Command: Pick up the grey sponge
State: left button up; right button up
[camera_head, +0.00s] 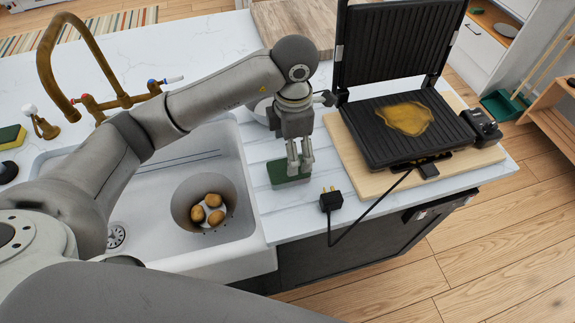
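A dark green scouring sponge (279,175) lies flat on the white counter strip between the sink and the wooden board. I cannot make out a grey side on it. My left gripper (300,170) points down over this sponge, its two fingers covering part of it. The fingertips are close together, and I cannot tell whether they touch the sponge or are shut on it. Another sponge, yellow with a green top (12,138), sits at the far left behind the sink. My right gripper is not in view.
The white sink (240,257) holds a colander (183,205) with several potatoes. A brass tap (48,60) stands behind it. An open grill (375,145) rests on a wooden board (352,168) to the right. A black plug (331,201) and cord lie near the counter's front edge.

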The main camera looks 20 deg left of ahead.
pick_arm(q)
jog(key=shift+s+f, duration=0.1)
jog(key=shift+f, duration=0.7)
jog(key=shift+a+f+p, duration=0.1)
jog(key=shift+f+p, duration=0.15)
jog(key=shift+p, duration=0.05)
jog(key=f+p, duration=0.1)
jog(key=f, duration=0.1)
jog(key=s+f+p, duration=0.1)
jog(key=f, duration=0.1)
jog(key=shift+a, duration=0.2)
jog(key=shift+w+f, duration=0.15)
jog(key=shift+f, duration=0.3)
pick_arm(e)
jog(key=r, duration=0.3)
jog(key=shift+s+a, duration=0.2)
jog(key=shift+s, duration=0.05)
pick_arm(q)
jog(key=c, duration=0.7)
jog(key=shift+c, duration=0.3)
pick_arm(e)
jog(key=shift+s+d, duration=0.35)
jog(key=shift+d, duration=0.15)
